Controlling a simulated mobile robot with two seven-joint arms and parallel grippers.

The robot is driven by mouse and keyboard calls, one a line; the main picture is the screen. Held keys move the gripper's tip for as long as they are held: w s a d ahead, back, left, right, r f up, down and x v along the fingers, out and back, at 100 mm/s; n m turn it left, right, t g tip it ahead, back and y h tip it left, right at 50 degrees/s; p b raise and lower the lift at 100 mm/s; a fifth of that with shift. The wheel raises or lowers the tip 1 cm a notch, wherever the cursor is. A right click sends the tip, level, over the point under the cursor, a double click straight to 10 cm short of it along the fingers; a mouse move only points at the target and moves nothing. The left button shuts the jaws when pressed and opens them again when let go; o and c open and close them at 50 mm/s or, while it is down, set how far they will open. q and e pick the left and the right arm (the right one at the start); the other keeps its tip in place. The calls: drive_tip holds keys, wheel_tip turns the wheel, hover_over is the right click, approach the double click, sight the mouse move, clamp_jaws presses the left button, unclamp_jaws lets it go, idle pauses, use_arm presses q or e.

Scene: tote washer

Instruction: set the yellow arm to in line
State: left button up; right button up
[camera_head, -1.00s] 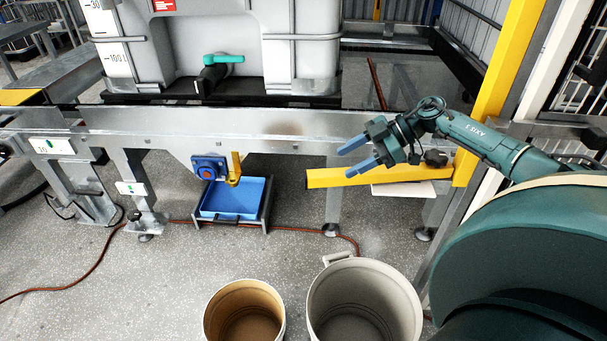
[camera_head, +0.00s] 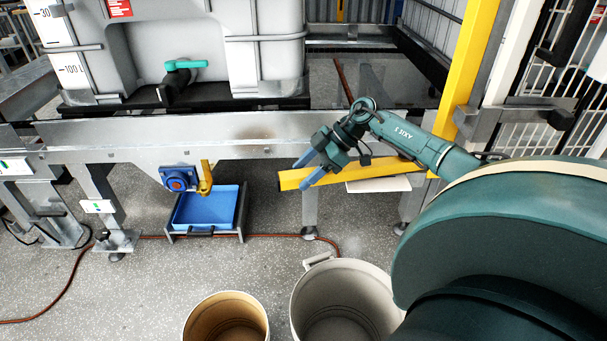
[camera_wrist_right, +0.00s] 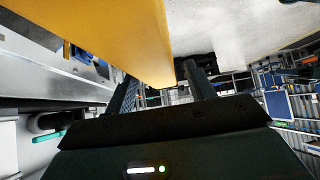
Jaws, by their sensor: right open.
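A long yellow arm (camera_head: 378,168) runs sideways below the steel frame, from near the yellow post at right to a free end at left. My right gripper (camera_head: 299,178) is open, its two blue fingers pointing down and left at the arm's free end. In the head view the fingers overlap the arm. In the right wrist view the yellow arm (camera_wrist_right: 115,35) fills the upper left and reaches the gap between the fingertips (camera_wrist_right: 160,73); I cannot tell whether they touch it. A smaller yellow lever (camera_head: 205,178) points up beside a blue valve fitting (camera_head: 178,179). My left gripper is out of view.
A steel beam (camera_head: 235,135) crosses above the arm, with a white tank (camera_head: 220,60) behind. A blue tray (camera_head: 207,209) sits below the small lever. A tan bin (camera_head: 228,308) and a grey bin (camera_head: 345,292) stand in front. An orange cable lies on the floor.

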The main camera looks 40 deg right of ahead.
drive_tip(key=shift+w+a+f, duration=0.15)
drive_tip(key=shift+a+f, duration=0.1)
drive_tip(key=shift+f, duration=0.05)
drive_tip(key=shift+c, duration=0.2)
clamp_jaws()
idle(0.3)
